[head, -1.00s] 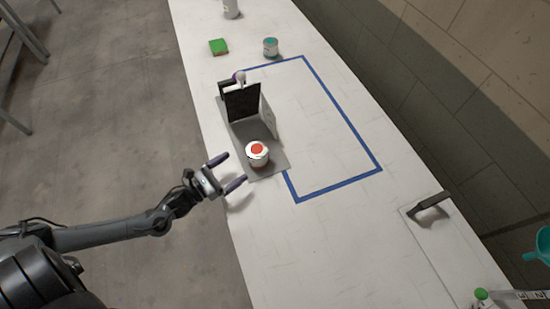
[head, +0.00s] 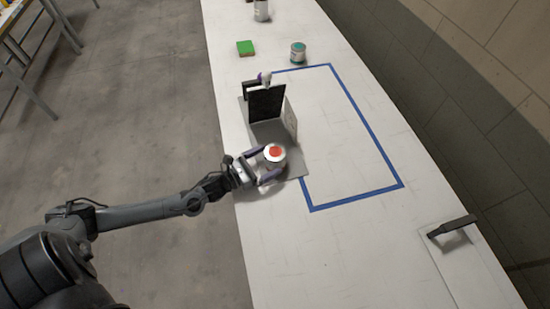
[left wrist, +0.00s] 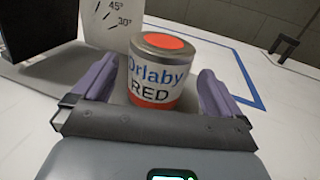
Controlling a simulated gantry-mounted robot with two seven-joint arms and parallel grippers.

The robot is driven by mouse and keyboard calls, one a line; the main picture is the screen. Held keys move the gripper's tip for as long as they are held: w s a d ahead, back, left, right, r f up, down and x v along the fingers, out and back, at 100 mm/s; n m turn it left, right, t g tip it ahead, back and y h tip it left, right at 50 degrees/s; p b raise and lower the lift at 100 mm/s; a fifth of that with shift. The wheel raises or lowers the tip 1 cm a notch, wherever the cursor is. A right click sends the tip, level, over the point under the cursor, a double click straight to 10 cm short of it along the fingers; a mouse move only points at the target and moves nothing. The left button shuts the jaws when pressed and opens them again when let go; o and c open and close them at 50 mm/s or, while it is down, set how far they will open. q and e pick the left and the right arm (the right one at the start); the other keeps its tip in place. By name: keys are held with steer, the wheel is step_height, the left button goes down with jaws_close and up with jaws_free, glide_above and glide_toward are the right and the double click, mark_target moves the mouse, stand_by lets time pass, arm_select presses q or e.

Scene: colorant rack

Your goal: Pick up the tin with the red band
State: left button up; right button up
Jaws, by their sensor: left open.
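The tin with the red band (head: 274,155) stands upright on a grey base plate, with a red spot on its lid. In the left wrist view the tin (left wrist: 157,75) shows the words "Orlaby RED" and a red band near its bottom. My left gripper (head: 266,166) is open around the tin, one finger on each side. In the left wrist view the purple fingers (left wrist: 158,85) stand left and right of the tin, with a visible gap on the right; contact on the left is hard to tell. My right gripper is in neither view.
A black panel (head: 266,103) and a white angle-marked plate (head: 290,119) stand behind the tin on the grey base plate (head: 294,169). Blue tape (head: 355,198) outlines clear table.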

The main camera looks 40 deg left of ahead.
mark_target(266, 161)
arm_select(q)
steer(key=x, duration=0.3)
steer(key=shift+w, duration=0.2)
steer(key=shift+c, duration=0.5)
steer(key=c, duration=1)
